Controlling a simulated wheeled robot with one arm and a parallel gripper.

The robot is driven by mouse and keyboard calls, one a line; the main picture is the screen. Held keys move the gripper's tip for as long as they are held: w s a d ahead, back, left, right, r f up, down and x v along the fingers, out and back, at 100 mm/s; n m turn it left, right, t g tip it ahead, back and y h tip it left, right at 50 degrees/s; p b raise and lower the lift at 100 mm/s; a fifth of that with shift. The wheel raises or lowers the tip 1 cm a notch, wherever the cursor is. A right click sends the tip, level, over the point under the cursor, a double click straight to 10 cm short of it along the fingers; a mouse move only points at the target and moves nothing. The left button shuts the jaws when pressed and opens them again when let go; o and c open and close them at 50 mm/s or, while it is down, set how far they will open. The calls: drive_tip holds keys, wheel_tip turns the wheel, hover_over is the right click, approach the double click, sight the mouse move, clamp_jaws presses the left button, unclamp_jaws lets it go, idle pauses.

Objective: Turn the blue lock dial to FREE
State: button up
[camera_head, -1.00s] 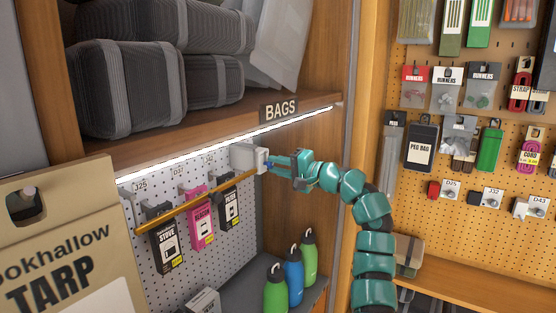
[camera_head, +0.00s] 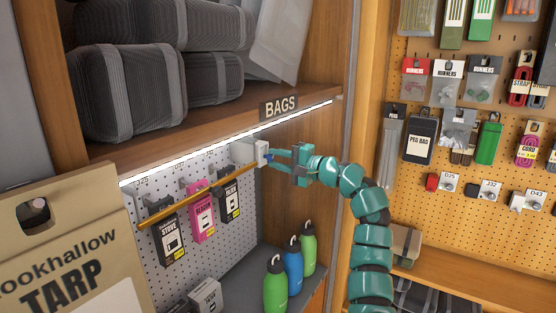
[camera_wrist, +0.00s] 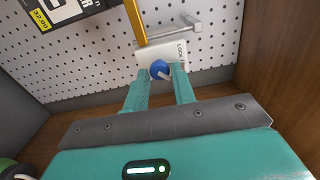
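The blue lock dial (camera_wrist: 160,69) sits on the face of a white lock box (camera_wrist: 154,52) with a "LOCK" label; other label words cannot be read. In the head view the lock box (camera_head: 248,151) is at the right end of a yellow bar, and the dial (camera_head: 269,157) is a small blue spot. My gripper (camera_wrist: 161,76) has its teal fingers apart, one on each side of the dial. The fingertips are close to the dial, but I cannot tell whether they touch it. A pale pointer shows on the dial's lower right.
The yellow bar (camera_head: 200,196) runs across the hanging STOVE, BEACON and third packs on a white pegboard. Bottles (camera_head: 293,272) stand on the shelf below. The BAGS shelf (camera_head: 210,133) is above, and a wooden side wall (camera_wrist: 281,62) is at right.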

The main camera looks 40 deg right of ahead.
drive_tip(key=shift+o, duration=1.4)
drive_tip(key=b+v, duration=0.5)
drive_tip(key=v, duration=1.2)
drive_tip(key=shift+s+b, duration=0.2)
drive_tip(key=shift+b, duration=0.15)
drive_tip(key=shift+d, duration=0.1)
